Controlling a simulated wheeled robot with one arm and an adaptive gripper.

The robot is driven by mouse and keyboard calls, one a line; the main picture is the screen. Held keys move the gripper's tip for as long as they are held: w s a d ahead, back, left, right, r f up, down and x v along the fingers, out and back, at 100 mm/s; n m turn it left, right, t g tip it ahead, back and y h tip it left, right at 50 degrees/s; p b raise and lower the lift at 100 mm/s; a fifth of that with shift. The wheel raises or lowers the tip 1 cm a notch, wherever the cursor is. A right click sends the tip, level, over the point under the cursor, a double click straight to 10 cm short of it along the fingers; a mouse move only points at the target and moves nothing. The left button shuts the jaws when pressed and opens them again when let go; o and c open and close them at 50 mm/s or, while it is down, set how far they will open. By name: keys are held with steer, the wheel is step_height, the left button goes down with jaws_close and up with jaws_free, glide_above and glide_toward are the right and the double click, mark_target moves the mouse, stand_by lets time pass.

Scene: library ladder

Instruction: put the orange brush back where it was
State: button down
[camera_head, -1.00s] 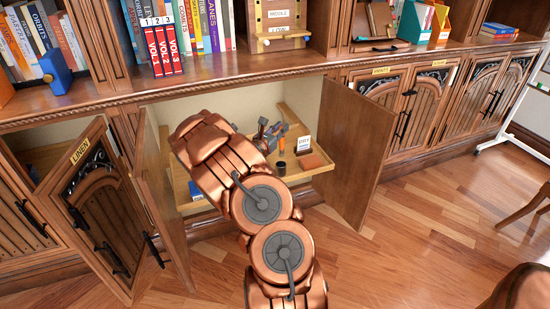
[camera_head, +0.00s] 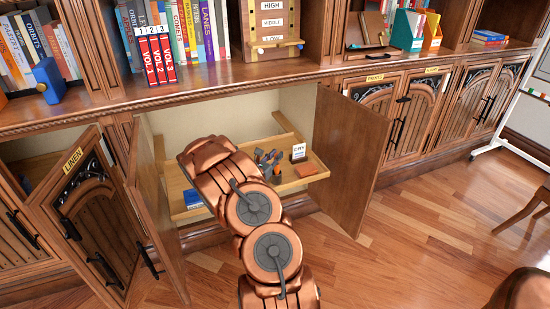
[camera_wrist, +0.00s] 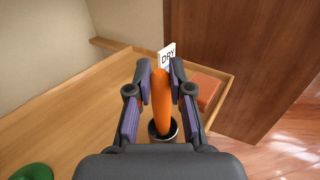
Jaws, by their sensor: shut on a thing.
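The orange brush (camera_wrist: 160,95) stands roughly upright between the fingers of my gripper (camera_wrist: 161,68) in the wrist view. My gripper is shut on it. The lower end of the brush meets the mouth of a small dark cup (camera_wrist: 163,137); I cannot tell how deep it sits inside. In the head view my gripper (camera_head: 269,159) is low over the wooden pull-out tray (camera_head: 322,174) in the open cabinet, and the brush shows only as a small orange patch. A white card reading DRY (camera_wrist: 167,55) stands just behind the brush.
A brown-orange block (camera_head: 306,170) lies on the tray right of the card. A blue box (camera_head: 193,198) is at the tray's left, and a green round thing (camera_wrist: 33,172) shows in the wrist view. Open cabinet doors (camera_head: 346,160) flank the tray.

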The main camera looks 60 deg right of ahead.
steer(key=c, duration=1.1)
jaws_free()
steer(key=shift+o, duration=0.2)
steer(key=shift+a, duration=0.1)
steer(key=a, duration=1.2)
steer(key=s+a+r+m+g+y, duration=0.2)
steer(key=s+a+r+m+g, duration=0.25)
steer(key=s+r+m, duration=0.3)
steer(key=s+a+r+m+g+y, duration=0.35)
steer(key=s+a+r+m, duration=0.2)
steer(key=s+r, duration=0.2)
steer(key=s+a+m+t+y, duration=0.1)
steer(key=s+a+y, duration=0.2)
steer(key=a, duration=0.8)
steer(key=s+a+m+t+y, duration=0.2)
steer(key=a+y, duration=0.3)
steer(key=a, duration=0.7)
steer(key=s+a+m+t+y, duration=0.1)
steer(key=s+a+y, duration=0.3)
steer(key=a, duration=0.7)
steer(key=shift+s+a+f+m+t+y+p, duration=0.35)
steer(key=shift+s+f+m+t+p, duration=0.1)
steer(key=shift+m, duration=0.25)
steer(key=shift+r, duration=0.15)
